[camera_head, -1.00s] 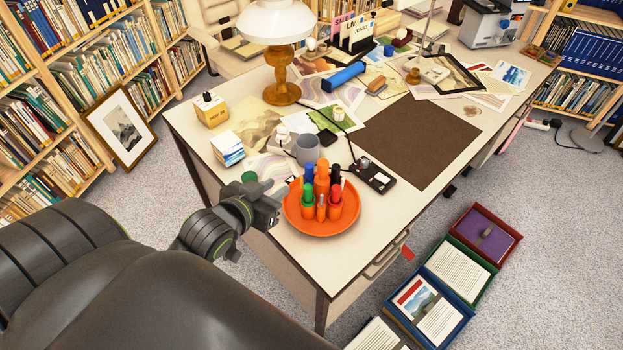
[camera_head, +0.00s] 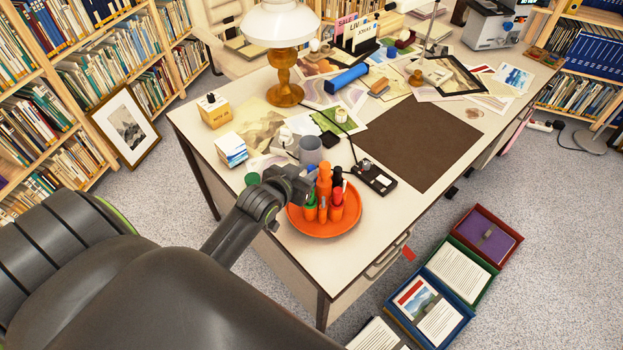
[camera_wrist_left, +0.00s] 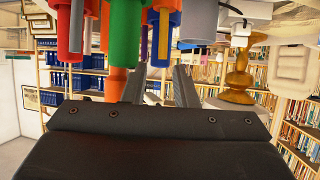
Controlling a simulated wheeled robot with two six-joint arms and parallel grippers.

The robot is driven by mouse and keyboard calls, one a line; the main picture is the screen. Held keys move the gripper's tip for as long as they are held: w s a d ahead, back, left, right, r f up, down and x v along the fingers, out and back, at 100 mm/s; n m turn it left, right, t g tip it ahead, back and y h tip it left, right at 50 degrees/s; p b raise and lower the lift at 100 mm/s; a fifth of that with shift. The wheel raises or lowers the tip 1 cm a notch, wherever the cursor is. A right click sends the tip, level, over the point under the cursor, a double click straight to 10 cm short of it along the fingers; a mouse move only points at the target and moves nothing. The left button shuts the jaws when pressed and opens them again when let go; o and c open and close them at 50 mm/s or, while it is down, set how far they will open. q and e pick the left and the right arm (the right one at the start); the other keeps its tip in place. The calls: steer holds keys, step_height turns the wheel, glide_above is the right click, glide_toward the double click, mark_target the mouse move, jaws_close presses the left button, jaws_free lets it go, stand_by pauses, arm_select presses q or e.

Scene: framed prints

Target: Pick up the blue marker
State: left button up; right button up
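The orange tray (camera_head: 345,228) holds several upright markers, with green, red, orange and black ones visible. In the head view, my left gripper (camera_head: 299,190) is at the tray's left rear side, beside the markers, and hides part of the group. My right gripper is out of view.
A grey cup (camera_head: 311,151) stands just behind the tray, and a black device (camera_head: 375,178) lies to its right. A lamp (camera_head: 285,90), a yellow box (camera_head: 214,112) and papers are farther back. The brown desk mat (camera_head: 420,140) is clear.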

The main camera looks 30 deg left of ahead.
arm_select(q)
steer(key=shift+x, duration=0.95)
jaws_close()
